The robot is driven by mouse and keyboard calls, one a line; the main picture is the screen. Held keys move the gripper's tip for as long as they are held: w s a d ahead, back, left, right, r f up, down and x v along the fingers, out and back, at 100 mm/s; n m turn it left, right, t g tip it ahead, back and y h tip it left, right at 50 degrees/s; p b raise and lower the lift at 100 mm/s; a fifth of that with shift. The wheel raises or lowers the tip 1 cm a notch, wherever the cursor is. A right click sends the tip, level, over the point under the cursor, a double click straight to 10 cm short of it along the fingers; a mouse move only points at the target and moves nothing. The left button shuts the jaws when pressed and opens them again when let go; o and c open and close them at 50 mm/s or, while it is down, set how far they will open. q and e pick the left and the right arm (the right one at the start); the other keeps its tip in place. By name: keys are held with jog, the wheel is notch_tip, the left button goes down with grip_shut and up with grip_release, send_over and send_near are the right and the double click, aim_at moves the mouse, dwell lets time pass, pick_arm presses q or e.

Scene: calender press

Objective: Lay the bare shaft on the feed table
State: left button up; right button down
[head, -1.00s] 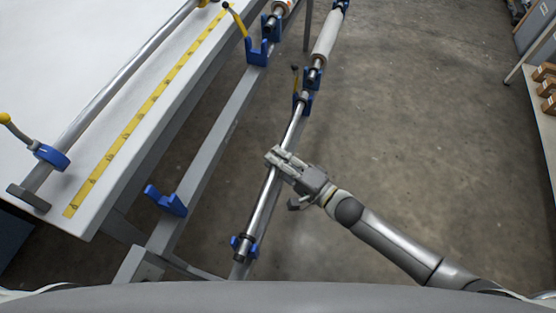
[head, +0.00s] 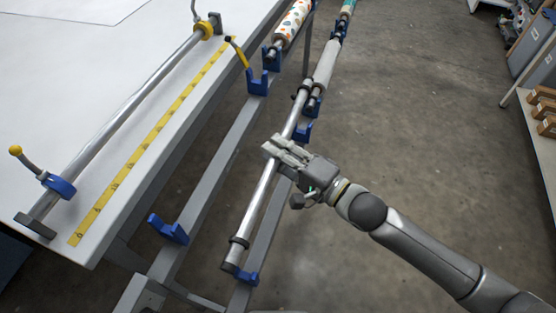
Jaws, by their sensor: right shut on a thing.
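The bare shaft (head: 260,196) is a long silver rod with dark collars near its ends. My right gripper (head: 279,152) is shut on it near its middle. The shaft is raised, with its near end above and left of a blue cradle (head: 248,278) and its far end beside a white roll. The feed table (head: 60,85) is the white surface at left; the shaft is to the right of its edge and apart from it. My left gripper is not in view.
A clamped metal bar (head: 125,110) and a yellow ruler (head: 150,140) run along the table. Empty blue cradles (head: 170,229) stand on the rail between table and shaft. A white roll (head: 326,63) and a patterned roll (head: 293,22) lie farther back. Shelving with boxes (head: 545,105) is at right.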

jog(key=shift+r, duration=0.8)
jog(key=shift+s+a+r, duration=0.15)
jog(key=shift+s+r, duration=0.1)
jog(key=shift+s, duration=0.05)
jog(key=s+r, duration=0.1)
jog(key=s+r+m+t+h, duration=0.1)
jog(key=r, duration=0.1)
jog(key=shift+s+m+t, duration=0.15)
jog(key=shift+m+t, duration=0.15)
jog(key=s+d+m+t+h, duration=0.1)
jog(key=s+d+m+h, duration=0.1)
jog(key=d, duration=0.4)
jog(key=s+d+f+m+t+h, duration=0.1)
jog(key=s+d+m+t+h, duration=0.1)
jog(key=d+h, duration=0.4)
jog(key=s+d+f+m+t+h, duration=0.1)
jog(key=s+d+m+t+h, duration=0.1)
jog(key=d, duration=0.6)
jog(key=s+m+h+p, duration=0.1)
jog(key=m+h, duration=0.1)
jog(key=h, duration=0.1)
jog(key=shift+s+m, duration=0.3)
